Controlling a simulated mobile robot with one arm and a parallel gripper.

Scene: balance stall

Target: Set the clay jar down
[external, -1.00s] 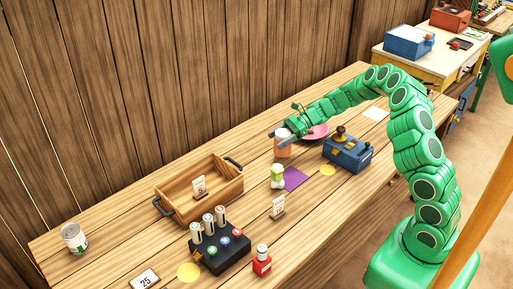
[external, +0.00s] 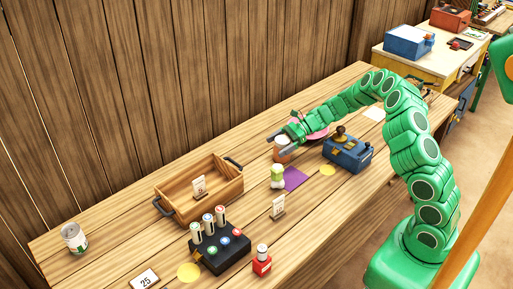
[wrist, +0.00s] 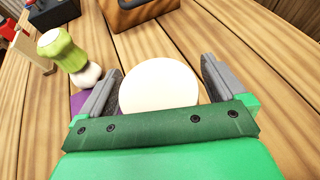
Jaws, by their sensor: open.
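The clay jar (external: 281,156), orange-brown with a pale top, appears to stand upright on the wooden table left of the blue box. In the wrist view its round cream top (wrist: 158,85) lies between the fingers. My gripper (external: 278,144) is open around the jar's upper part, one finger on each side. The jar's base is hidden in the wrist view.
A green-and-white shaker (external: 277,176) stands just in front of the jar by a purple mat (external: 294,179). The blue box (external: 347,153) is to the right, a pink plate (external: 317,132) behind. A wooden crate (external: 225,191) stands left; bare table lies between.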

